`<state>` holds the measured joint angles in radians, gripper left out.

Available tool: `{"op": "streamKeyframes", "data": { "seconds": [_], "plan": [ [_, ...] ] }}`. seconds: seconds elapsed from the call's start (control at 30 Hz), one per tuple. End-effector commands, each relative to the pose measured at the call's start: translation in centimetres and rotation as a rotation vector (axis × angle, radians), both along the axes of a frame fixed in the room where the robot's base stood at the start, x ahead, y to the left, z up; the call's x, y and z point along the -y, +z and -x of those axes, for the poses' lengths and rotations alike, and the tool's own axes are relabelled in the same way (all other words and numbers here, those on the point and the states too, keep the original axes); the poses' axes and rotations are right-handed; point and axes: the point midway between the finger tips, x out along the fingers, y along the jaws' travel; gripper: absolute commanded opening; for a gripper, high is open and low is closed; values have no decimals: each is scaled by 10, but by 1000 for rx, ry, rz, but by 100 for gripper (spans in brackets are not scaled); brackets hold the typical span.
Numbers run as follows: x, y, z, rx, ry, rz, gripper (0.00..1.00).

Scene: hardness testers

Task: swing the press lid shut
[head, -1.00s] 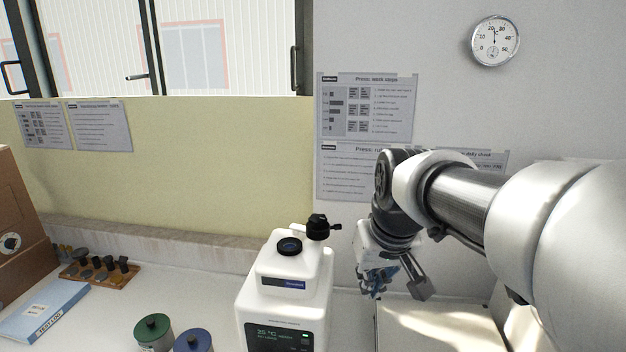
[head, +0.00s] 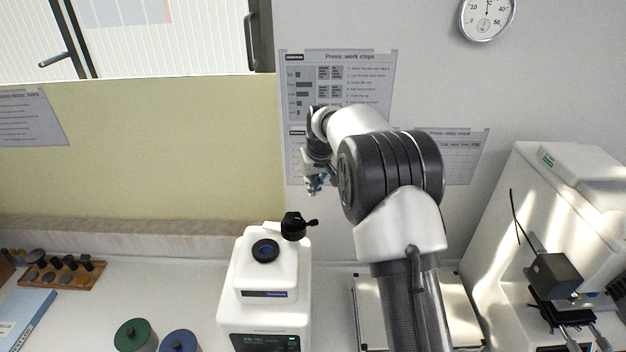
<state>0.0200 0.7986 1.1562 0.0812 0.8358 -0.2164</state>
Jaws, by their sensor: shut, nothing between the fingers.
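The press (head: 262,320) is a white machine with a small display, standing on the bench at the lower middle of the head view. Its round opening with a dark rim (head: 265,251) shows on top. The lid (head: 296,226), a black piece with a knob, sits to the right and behind the opening, swung aside from it. My gripper (head: 314,184) is above the lid in the picture and apart from it, small and partly hidden by my wrist. It is shut and holds nothing.
Green (head: 135,336) and blue (head: 179,342) lidded jars stand left of the press. A wooden rack (head: 62,275) of small dark pieces lies farther left. A pale flat-topped box (head: 368,312) is right of the press, partly behind my arm. A large white tester (head: 560,210) stands at right.

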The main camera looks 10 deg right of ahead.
Motion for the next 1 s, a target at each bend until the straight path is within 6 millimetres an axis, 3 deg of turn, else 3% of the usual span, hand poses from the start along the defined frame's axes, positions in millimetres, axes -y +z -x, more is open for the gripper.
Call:
{"op": "streamKeyframes", "data": {
  "seconds": [0.27,0.6,1.0],
  "plan": [
    [-4,-59,-21,-4,0,0,0],
    [2,-66,12,0,0,-1,0],
    [2,-69,17,0,0,0,0]
  ]
}}
